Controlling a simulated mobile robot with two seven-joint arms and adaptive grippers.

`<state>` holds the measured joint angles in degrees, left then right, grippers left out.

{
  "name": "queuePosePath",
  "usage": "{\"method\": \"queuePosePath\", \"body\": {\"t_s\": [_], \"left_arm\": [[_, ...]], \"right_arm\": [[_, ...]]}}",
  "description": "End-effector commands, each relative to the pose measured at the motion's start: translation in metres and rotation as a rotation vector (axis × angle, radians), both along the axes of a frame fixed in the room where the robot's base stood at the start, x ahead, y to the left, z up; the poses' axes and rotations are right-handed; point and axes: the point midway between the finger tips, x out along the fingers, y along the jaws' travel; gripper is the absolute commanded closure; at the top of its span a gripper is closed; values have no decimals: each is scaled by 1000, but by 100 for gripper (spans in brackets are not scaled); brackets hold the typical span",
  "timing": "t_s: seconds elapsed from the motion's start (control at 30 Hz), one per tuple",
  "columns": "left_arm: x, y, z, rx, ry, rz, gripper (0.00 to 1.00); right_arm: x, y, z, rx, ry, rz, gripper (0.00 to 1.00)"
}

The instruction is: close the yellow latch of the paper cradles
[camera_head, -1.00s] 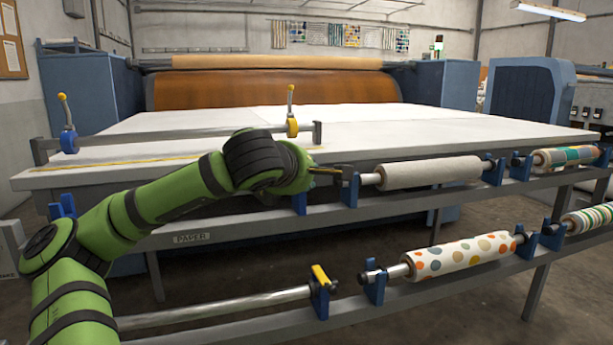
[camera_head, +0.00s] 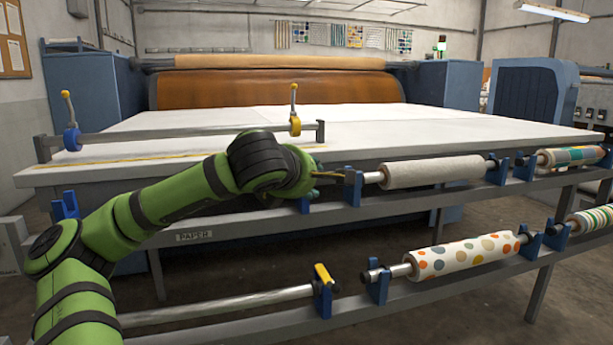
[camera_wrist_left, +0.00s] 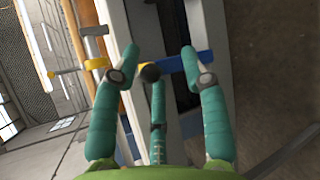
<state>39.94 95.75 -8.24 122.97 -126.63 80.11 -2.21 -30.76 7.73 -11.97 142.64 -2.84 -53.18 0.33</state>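The upper rail has a PAPER label (camera_head: 195,236). Its left blue cradle (camera_head: 65,206) stands clear at the far left; the right one (camera_head: 305,203) is mostly hidden behind my left arm. My left gripper (camera_head: 330,174) is at the right cradle, just left of the white roll. In the left wrist view my gripper's teal fingers (camera_wrist_left: 160,56) are spread apart. A yellow latch piece (camera_wrist_left: 126,81) on a blue cradle part shows between the left and middle fingers, by a dark round knob. I cannot tell whether a finger touches it. My right gripper is not in view.
A white roll (camera_head: 435,172) and a patterned roll (camera_head: 570,158) lie right on the upper rail. A dotted roll (camera_head: 465,256) and a bare bar (camera_head: 230,303) lie on the lower rail, with a yellow-topped cradle (camera_head: 322,290). The white press table (camera_head: 430,130) stands behind.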

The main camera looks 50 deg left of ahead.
Motion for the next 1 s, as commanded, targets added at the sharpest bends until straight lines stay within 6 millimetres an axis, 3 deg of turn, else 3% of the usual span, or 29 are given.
{"method": "queuePosePath", "body": {"t_s": [0.33, 0.73, 1.0], "left_arm": [[-8, -5, 9, 7, -11, -2, 58], [-72, -44, 38, 5, -8, 0, 58], [-94, -57, 47, 0, -3, 0, 58]], "right_arm": [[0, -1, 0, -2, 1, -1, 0], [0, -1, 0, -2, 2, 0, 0], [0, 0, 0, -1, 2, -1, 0]]}}
